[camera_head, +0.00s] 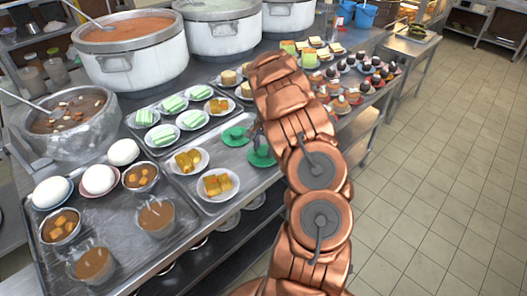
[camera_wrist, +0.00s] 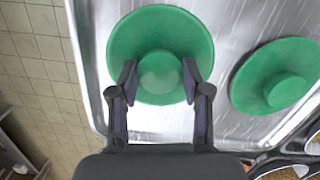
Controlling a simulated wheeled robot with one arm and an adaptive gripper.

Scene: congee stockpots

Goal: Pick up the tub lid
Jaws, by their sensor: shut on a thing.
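Two round green lids, each with a raised middle, show in the wrist view. The nearer tub lid (camera_wrist: 160,32) is right under my gripper (camera_wrist: 158,78), whose two dark fingers are shut on its raised middle from both sides. The lid looks level; I cannot tell whether it is touching the metal tray or just above it. The other green lid (camera_wrist: 275,76) lies to the right, apart from my fingers. In the head view the green lids (camera_head: 235,136) are beside my arm, which hides my gripper's fingers and part of the nearer lid.
The metal tray (camera_wrist: 88,50) has a raised rim, with tiled floor beyond. Plates of yellow cakes (camera_head: 218,184) and green-striped pastries (camera_head: 163,135) are close by. Large stockpots (camera_head: 130,68) stand behind, and rows of desserts (camera_head: 375,75) lie at the right.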

